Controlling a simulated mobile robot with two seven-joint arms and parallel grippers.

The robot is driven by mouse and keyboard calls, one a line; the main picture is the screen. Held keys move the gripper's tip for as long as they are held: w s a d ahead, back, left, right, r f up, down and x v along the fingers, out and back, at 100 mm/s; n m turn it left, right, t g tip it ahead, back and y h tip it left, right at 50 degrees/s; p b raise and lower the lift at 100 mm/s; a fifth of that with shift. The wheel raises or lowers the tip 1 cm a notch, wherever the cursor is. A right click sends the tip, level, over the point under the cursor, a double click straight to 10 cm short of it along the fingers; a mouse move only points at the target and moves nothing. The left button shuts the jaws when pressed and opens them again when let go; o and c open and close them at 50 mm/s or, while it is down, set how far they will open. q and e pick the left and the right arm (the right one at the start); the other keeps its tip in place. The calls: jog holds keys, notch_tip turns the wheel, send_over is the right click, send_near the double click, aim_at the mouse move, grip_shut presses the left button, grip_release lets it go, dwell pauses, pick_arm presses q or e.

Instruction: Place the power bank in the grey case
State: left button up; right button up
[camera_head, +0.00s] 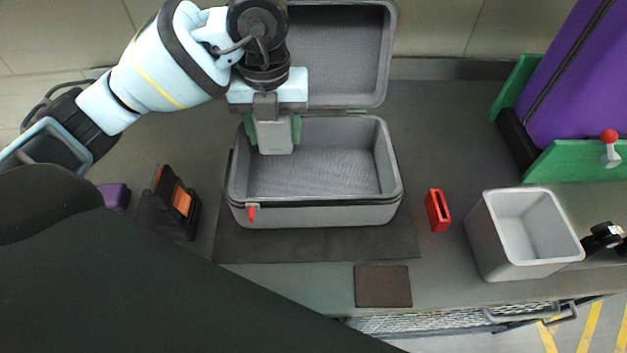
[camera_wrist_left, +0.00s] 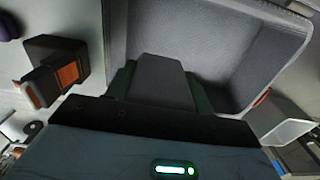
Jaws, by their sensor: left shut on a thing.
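The grey case (camera_head: 330,214) stands open on a dark mat, its lid (camera_head: 350,50) raised at the back. My left gripper (camera_head: 273,130) comes in from the back left and is shut on a grey block, which I take for the power bank (camera_head: 275,141). The power bank is between the green fingers, over the back left part of the case opening; I cannot tell whether it touches the floor. The left wrist view also shows the power bank (camera_wrist_left: 160,80) between the fingers and the case lining (camera_wrist_left: 225,55) beyond. My right gripper is not in view.
A black and orange holder (camera_head: 178,205) and a purple item (camera_head: 113,195) are left of the case. A red object (camera_head: 437,210) and a light grey bin (camera_head: 505,262) are to the right. A brown pad (camera_head: 382,287) lies in front. A purple suitcase (camera_head: 580,80) stands at back right.

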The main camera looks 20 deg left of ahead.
aim_at(277, 152)
pick_arm(q)
jog(key=shift+f+b, duration=0.4)
jog(key=shift+f, duration=2.9)
notch_tip(277, 152, down, 3)
jog(key=shift+f, duration=0.2)
jog(key=shift+f, duration=0.15)
jog(key=o, duration=1.1)
jog(key=shift+c, duration=0.2)
